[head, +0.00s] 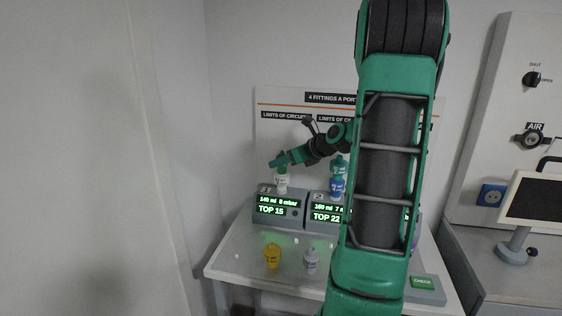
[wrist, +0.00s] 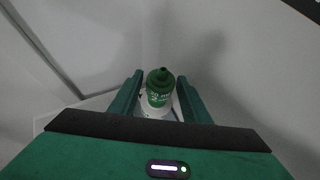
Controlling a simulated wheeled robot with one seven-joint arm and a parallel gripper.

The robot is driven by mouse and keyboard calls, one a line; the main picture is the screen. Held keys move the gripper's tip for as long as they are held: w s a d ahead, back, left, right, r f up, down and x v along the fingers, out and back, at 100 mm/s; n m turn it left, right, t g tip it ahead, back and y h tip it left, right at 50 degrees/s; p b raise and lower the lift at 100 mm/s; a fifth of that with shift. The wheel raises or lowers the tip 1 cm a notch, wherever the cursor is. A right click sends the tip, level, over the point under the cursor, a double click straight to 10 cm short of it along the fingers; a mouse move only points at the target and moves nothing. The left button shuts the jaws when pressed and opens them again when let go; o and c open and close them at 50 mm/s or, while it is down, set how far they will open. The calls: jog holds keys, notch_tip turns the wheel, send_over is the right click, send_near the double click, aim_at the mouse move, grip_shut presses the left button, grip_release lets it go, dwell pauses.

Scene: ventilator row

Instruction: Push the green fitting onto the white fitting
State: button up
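The white fitting (head: 282,185) stands upright on top of the left ventilator, the one reading TOP 15. The green fitting (wrist: 160,82) is upright above it in the wrist view, with the white fitting (wrist: 154,111) showing below. I cannot tell how deeply the two are joined. My gripper (head: 280,162) is at the green fitting in the head view and partly hides it. In the wrist view my gripper (wrist: 160,78) has one finger on each side of the green fitting. A narrow gap shows on both sides, so it looks open around it.
The middle ventilator (head: 325,212) carries a teal fitting (head: 338,166) over a blue fitting (head: 337,187). A yellow fitting (head: 272,256) and a grey fitting (head: 311,260) stand on the table (head: 232,258) in front. My arm hides much of the right side. A green CHECK button (head: 423,282) is at front right.

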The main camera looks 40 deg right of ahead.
jog(key=shift+o, duration=0.2)
jog(key=shift+r, duration=0.1)
jog(key=shift+s+r, duration=0.2)
jog(key=v, duration=1)
jog(key=shift+a+f, duration=0.1)
